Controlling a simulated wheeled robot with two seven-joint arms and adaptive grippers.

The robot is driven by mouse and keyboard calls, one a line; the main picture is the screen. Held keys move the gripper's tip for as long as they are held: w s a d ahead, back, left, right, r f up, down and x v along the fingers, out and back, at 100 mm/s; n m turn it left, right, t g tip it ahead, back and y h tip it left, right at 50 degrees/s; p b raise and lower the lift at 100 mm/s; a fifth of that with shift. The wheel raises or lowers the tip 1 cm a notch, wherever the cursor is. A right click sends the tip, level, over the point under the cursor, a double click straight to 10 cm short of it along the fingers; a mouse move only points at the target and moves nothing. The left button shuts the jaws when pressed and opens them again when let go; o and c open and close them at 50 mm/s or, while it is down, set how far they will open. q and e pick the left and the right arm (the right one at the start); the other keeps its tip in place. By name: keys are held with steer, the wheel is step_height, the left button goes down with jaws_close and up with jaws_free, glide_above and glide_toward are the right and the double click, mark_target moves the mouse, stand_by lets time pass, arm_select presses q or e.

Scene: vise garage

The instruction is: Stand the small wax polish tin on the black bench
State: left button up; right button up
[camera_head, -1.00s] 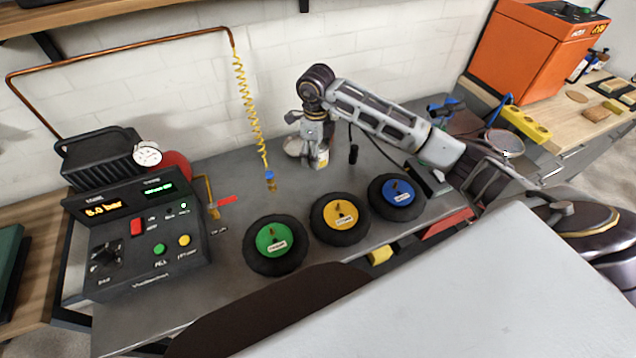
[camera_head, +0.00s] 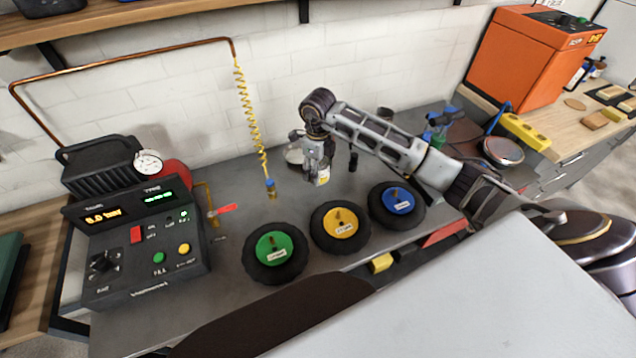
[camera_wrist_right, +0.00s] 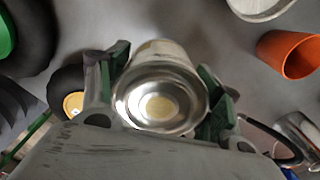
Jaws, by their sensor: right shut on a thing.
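My right gripper (camera_head: 318,163) is shut on a small tin (camera_head: 323,177) with a pale and yellow side, which I take to be the wax polish tin. In the right wrist view the tin (camera_wrist_right: 160,105) sits between the green-padded fingers, its round shiny metal end facing the camera. In the head view the tin hangs roughly upright over the dark grey bench top (camera_head: 225,300), behind the yellow-hubbed wheel. I cannot tell whether it touches the bench. My left gripper is not in view.
Green (camera_head: 275,268), yellow (camera_head: 340,240) and blue (camera_head: 396,216) hubbed wheels lie along the bench front. A yellow coiled hose (camera_head: 246,110) hangs left of the gripper. A pale dish (camera_head: 294,154) is just behind it. An orange cup (camera_wrist_right: 288,54) shows in the wrist view.

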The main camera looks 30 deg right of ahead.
mark_target(318, 189)
steer(key=shift+f, duration=1.35)
steer(key=shift+f, duration=0.1)
steer(key=shift+f, duration=1.75)
steer(key=shift+f, duration=0.1)
steer(key=o, duration=1.2)
step_height(318, 189, up, 11)
steer(key=shift+r, duration=0.6)
